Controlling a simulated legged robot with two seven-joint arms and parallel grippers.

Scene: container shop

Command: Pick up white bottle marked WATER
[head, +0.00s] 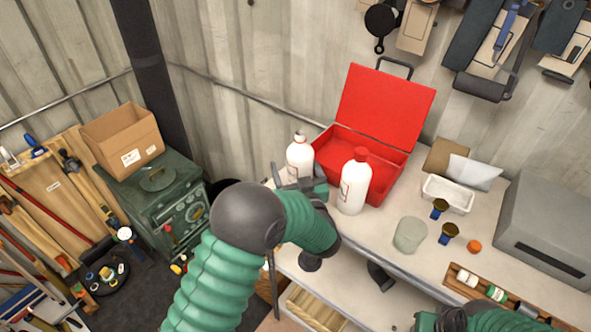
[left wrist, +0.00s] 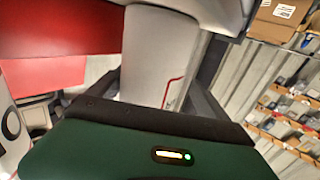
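Two white bottles stand on the workbench (head: 403,262). One has a white cap (head: 299,155); the other has a red cap (head: 355,182) and stands to its right. Their label words are too small to read. My left gripper (head: 291,183) is low at the white-capped bottle, with its fingers spread to either side; its lower part is hidden. In the left wrist view a white bottle (left wrist: 155,55) with a red-lined label stands between the dark fingers. My right gripper (head: 437,322) is at the bottom edge, partly cut off, and its fingers are unclear.
An open red case (head: 386,110) stands behind the bottles. A translucent jar (head: 410,235), small dark cups (head: 449,233), an orange cap (head: 474,247) and a white tray (head: 447,194) are to the right. A wooden rack (head: 462,281) of small bottles lies near the front edge.

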